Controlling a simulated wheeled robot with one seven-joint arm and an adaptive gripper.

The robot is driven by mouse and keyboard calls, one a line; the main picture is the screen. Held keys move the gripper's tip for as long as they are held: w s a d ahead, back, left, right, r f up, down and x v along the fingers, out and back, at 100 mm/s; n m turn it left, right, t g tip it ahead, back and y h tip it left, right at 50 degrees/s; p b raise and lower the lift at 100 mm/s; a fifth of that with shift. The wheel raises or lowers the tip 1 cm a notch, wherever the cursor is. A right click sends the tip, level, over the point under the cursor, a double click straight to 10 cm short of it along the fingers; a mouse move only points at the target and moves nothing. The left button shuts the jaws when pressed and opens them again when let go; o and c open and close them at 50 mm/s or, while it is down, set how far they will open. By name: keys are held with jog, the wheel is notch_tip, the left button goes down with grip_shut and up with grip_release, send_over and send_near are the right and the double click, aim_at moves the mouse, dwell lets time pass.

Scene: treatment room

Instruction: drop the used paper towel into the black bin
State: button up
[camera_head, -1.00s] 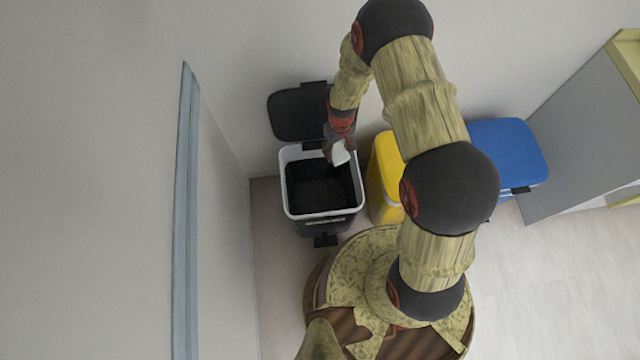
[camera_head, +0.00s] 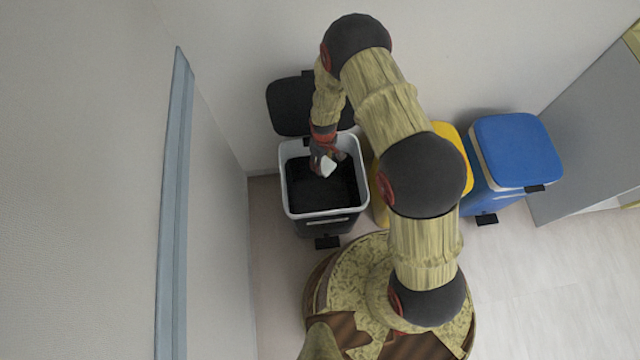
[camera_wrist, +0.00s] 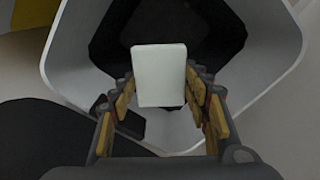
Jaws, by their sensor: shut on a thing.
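The used paper towel (camera_head: 328,168) is a small white piece held at the tip of my gripper (camera_head: 326,160). In the wrist view the towel (camera_wrist: 159,75) shows as a pale flat rectangle between the fingers of my gripper (camera_wrist: 160,98), which are shut on it. The black bin (camera_head: 325,222) stands open by the wall, with a white rim and a dark inside. My gripper and the towel are over the bin's opening, near its back part. The bin's white rim also shows around them in the wrist view (camera_wrist: 270,85). The towel's exact height over the rim is hard to tell.
The black lid (camera_head: 290,106) stands raised behind the bin. A yellow bin (camera_head: 447,131) is just to the right, partly hidden by my arm. A blue bin (camera_head: 517,150) with its lid shut stands further right. A wall with a blue-grey rail (camera_head: 175,200) is at the left.

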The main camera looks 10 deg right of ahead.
notch_tip(320, 180, down, 2)
jog(key=shift+b, duration=0.4)
jog(key=o, duration=1.1)
jog(key=shift+r, duration=0.1)
notch_tip(320, 180, up, 12)
dwell(0.3)
